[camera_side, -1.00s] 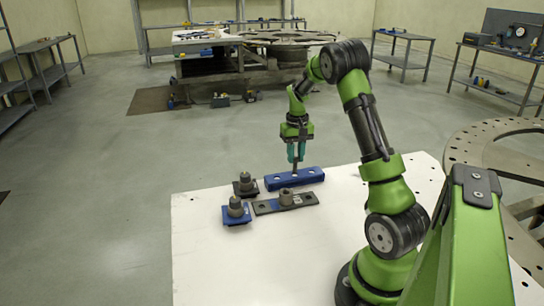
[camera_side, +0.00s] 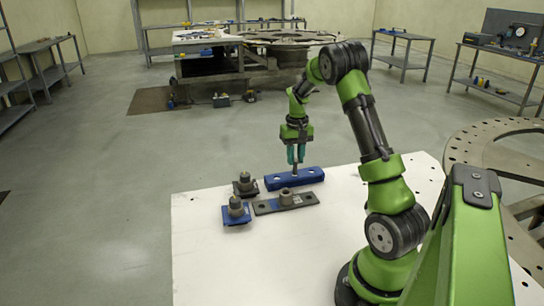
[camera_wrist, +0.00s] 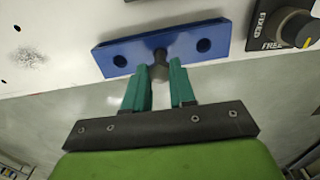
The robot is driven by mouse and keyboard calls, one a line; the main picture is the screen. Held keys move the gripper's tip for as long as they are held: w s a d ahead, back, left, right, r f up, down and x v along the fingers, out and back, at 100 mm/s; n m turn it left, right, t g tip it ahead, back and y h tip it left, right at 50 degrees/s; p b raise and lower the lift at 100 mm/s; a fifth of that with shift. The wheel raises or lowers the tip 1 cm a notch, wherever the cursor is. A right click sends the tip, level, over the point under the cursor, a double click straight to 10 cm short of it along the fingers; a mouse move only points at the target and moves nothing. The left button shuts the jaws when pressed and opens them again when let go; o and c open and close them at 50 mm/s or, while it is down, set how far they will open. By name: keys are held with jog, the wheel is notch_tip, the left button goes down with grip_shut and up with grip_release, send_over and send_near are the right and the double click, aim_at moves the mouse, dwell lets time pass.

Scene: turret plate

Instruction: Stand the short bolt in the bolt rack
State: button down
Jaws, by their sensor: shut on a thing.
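The bolt rack (camera_side: 280,184) is a blue bar on the white table, with open holes on either side of its middle in the wrist view (camera_wrist: 120,61). My gripper (camera_side: 296,160) points down over the rack's middle. Its teal fingers (camera_wrist: 160,78) are shut on the short bolt (camera_wrist: 159,68), a small dark grey piece. The bolt is upright at the rack's middle hole in the side view (camera_side: 295,170). Its lower end is hidden, and I cannot tell how deep it sits.
Two knobbed blocks, one dark (camera_side: 245,186) and one on a blue base (camera_side: 236,212), stand to the left. A dial marked FIXED and FREE (camera_wrist: 297,27) shows beside the rack. The front table is clear.

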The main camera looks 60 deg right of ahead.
jog(key=shift+f, duration=1.1)
dwell(1.1)
jog(key=c, duration=0.8)
grip_release()
jog(key=shift+c, duration=0.2)
jog(key=shift+o, duration=0.3)
jog(key=shift+o, duration=1.3)
jog(key=shift+r, duration=3.5)
